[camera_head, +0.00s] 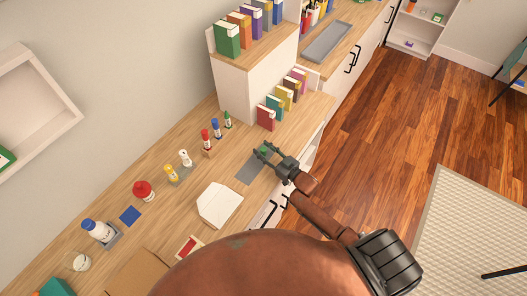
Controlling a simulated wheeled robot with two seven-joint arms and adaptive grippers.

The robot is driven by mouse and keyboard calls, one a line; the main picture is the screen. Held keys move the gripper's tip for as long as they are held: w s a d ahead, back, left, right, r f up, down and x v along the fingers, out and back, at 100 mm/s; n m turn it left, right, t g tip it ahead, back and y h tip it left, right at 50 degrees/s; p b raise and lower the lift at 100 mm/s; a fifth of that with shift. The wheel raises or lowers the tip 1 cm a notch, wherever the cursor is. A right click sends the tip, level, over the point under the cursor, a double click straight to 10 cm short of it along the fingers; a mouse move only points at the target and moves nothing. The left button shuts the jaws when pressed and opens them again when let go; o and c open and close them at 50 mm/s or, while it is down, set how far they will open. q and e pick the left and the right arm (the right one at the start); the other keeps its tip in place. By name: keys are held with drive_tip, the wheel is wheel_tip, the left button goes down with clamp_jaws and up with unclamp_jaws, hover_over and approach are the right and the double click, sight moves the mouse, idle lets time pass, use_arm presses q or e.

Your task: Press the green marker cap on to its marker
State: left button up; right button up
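A green marker (227,120) stands upright on the wooden counter, at the far end of a row of markers, with a green pointed top. A small green piece that looks like the cap (264,150) is over the far end of a grey mat (251,170). My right gripper (262,149) reaches in from the right, with its fingers apart on either side of this green piece. I cannot make out any contact between fingers and cap. My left gripper is not in view; a large brown arm part of mine covers the bottom middle.
A red marker (206,138) and a blue marker (216,128) stand beside the green one. Nearer are glue bottles, a red-topped bottle (143,190) and a white paper piece (219,205). Books (266,117) and a white cabinet (245,84) stand beyond the gripper.

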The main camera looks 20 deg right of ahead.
drive_tip(key=c, duration=0.7)
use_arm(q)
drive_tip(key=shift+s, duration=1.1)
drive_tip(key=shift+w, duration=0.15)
